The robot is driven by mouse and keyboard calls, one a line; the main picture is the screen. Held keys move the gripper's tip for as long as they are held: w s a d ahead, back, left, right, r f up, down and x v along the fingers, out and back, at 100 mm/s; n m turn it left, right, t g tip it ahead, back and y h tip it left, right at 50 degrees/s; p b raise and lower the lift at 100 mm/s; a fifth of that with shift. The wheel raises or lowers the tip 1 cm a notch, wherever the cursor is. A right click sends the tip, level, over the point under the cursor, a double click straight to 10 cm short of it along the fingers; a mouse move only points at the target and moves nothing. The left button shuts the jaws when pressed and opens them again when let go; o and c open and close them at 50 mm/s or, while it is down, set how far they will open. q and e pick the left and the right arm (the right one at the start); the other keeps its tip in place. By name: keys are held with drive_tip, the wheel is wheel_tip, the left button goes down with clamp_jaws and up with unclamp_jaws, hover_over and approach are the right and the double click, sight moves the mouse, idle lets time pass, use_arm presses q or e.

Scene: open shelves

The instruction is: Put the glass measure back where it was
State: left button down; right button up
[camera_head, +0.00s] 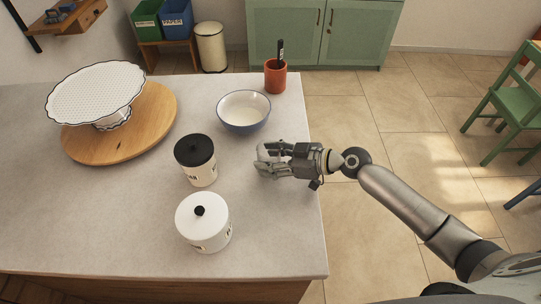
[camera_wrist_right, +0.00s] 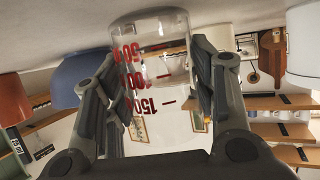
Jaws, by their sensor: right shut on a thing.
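The glass measure (camera_wrist_right: 150,65) is clear, with red numbers and marks on its side. It sits between the two fingers of my right gripper (camera_wrist_right: 155,75) in the right wrist view, which shows the scene upside down. In the head view my right gripper (camera_head: 264,160) is over the right part of the counter, in front of the bowl and right of the black-lidded canister. It is shut on the glass measure, which is hard to make out there. I cannot tell whether the glass touches the counter. My left gripper is not in view.
The pale counter (camera_head: 120,220) holds a blue-rimmed bowl (camera_head: 243,125), a terracotta pot (camera_head: 275,82), a black-lidded canister (camera_head: 203,173), a white-lidded canister (camera_head: 210,239) and a cake stand (camera_head: 97,91) on a round board (camera_head: 158,119). The counter's right edge runs beneath my right wrist. Clear counter lies at the front right.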

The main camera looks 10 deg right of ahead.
drive_tip(key=o, duration=1.1)
drive_tip(key=shift+s+d, duration=0.15)
drive_tip(key=shift+d, duration=0.1)
drive_tip(key=b+v, duration=0.4)
drive_tip(key=v, duration=0.6)
drive_tip(key=shift+s+d, duration=0.1)
drive_tip(key=shift+s+d+r, duration=0.3)
drive_tip(key=shift+d+r, duration=0.1)
drive_tip(key=shift+d, duration=0.1)
